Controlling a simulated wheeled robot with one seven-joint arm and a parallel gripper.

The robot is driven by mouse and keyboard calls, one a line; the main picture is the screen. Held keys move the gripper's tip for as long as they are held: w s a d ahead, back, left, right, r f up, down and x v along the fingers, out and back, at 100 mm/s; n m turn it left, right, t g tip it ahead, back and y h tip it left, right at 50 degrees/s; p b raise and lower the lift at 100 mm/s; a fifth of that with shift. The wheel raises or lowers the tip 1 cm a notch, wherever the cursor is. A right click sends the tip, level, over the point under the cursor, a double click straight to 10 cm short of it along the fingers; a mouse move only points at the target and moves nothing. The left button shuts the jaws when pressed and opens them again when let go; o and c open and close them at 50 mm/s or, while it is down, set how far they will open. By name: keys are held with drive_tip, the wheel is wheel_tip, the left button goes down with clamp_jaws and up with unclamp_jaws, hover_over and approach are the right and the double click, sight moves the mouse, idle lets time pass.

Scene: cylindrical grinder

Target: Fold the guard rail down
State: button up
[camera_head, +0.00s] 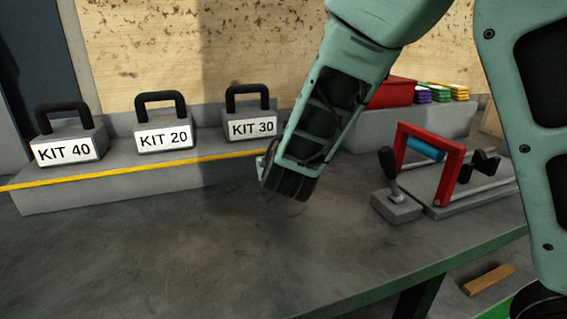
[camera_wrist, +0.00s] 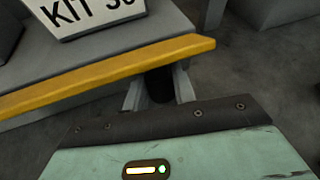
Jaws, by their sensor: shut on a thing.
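The guard rail (camera_head: 130,170) is a long yellow bar along the front top edge of the grey shelf, in the head view. It also crosses the wrist view (camera_wrist: 100,82), with its right end showing. My gripper (camera_head: 266,163) is at the rail's right end in the head view. In the wrist view, my gripper (camera_wrist: 159,86) is shut on the rail, whose near edge passes over the fingers. The fingertips are partly hidden by the rail.
Kits 40 (camera_head: 68,148), 20 (camera_head: 164,135) and 30 (camera_head: 252,127) stand on the shelf (camera_head: 100,193) behind the rail. A lever block (camera_head: 397,206) and a red-framed fixture (camera_head: 448,185) are at right. The bench in front is clear.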

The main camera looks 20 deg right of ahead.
drive_tip(key=shift+f+t+b, duration=0.3)
drive_tip(key=shift+f+b, duration=0.2)
drive_tip(key=shift+b, duration=0.75)
drive_tip(key=t+b, duration=0.1)
drive_tip(key=b, duration=0.2)
drive_tip(key=t+b, duration=0.1)
drive_tip(key=b, duration=0.3)
drive_tip(key=shift+w+f+m+b, duration=0.25)
drive_tip(key=shift+f+m+b, duration=0.05)
drive_tip(key=shift+f, duration=0.1)
drive_tip(key=t+b, duration=0.1)
drive_tip(key=b, duration=0.1)
drive_tip(key=shift+w+h+b, duration=0.1)
drive_tip(key=shift+h+b, duration=0.2)
drive_tip(key=shift+h, duration=0.1)
drive_tip(key=shift+r, duration=0.25)
drive_tip(key=o, duration=1)
